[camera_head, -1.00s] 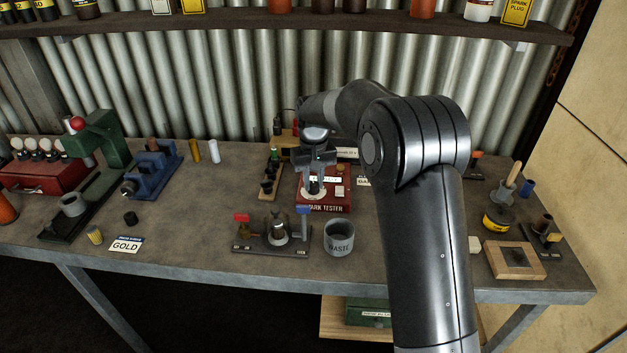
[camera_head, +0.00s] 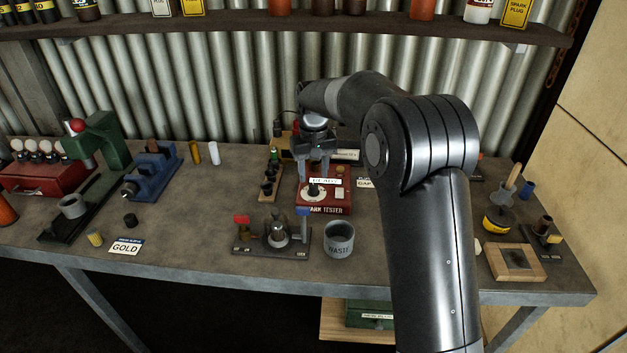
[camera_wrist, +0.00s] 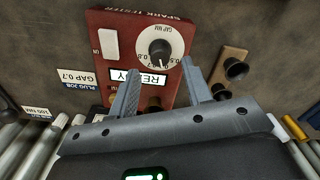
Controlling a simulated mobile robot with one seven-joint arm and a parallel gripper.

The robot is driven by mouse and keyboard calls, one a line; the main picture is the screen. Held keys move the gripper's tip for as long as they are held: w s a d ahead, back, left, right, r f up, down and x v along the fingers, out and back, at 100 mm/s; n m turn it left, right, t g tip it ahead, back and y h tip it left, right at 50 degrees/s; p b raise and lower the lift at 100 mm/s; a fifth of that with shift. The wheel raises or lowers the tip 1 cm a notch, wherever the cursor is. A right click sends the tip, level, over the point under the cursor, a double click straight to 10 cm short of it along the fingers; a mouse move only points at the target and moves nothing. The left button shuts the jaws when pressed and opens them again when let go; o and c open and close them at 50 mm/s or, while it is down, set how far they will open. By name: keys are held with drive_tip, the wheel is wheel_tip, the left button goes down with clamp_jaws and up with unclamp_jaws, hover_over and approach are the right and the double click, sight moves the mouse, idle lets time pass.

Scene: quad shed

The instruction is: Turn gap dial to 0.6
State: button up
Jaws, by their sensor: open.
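The red spark tester (camera_head: 325,207) stands on the bench, with a white gap scale around a black dial knob (camera_head: 313,189). In the wrist view, the black knob (camera_wrist: 160,48) sits on the white disc (camera_wrist: 150,34). A white mark shows on the knob's lower side, but I cannot tell which number it points to. My gripper (camera_head: 313,172) is open and empty, just behind and above the dial. In the wrist view, its two fingers (camera_wrist: 160,76) are apart, short of the knob and not touching it. The READY label (camera_wrist: 139,78) shows between them.
A card (camera_wrist: 76,79) reading "PLUG JOB GAP 0.7" lies beside the tester.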

sight(314, 185)
wheel_tip(314, 185, up, 7)
idle(0.3)
drive_tip(key=s+d+r+m+t, duration=0.1)
drive_tip(key=s+d+r, duration=0.4)
drive_tip(key=s+d, duration=0.25)
drive_tip(key=s+d+r+m+t, duration=0.1)
drive_tip(key=s+d+r+t, duration=0.1)
drive_tip(key=s+d+r, duration=0.5)
drive_tip(key=s+d+f+m+t, duration=0.1)
drive_tip(key=s+d+f, duration=0.1)
drive_tip(key=s, duration=0.5)
drive_tip(key=s+d+f, duration=0.2)
drive_tip(key=s+f, duration=0.2)
drive_tip(key=s, duration=0.3)
drive_tip(key=s+d+f+m+t, duration=0.1)
drive_tip(key=s+d+f, duration=0.2)
drive_tip(key=s, duration=0.4)
drive_tip(key=shift+s+m+t, duration=0.3)
drive_tip(key=shift+s, duration=0.1)
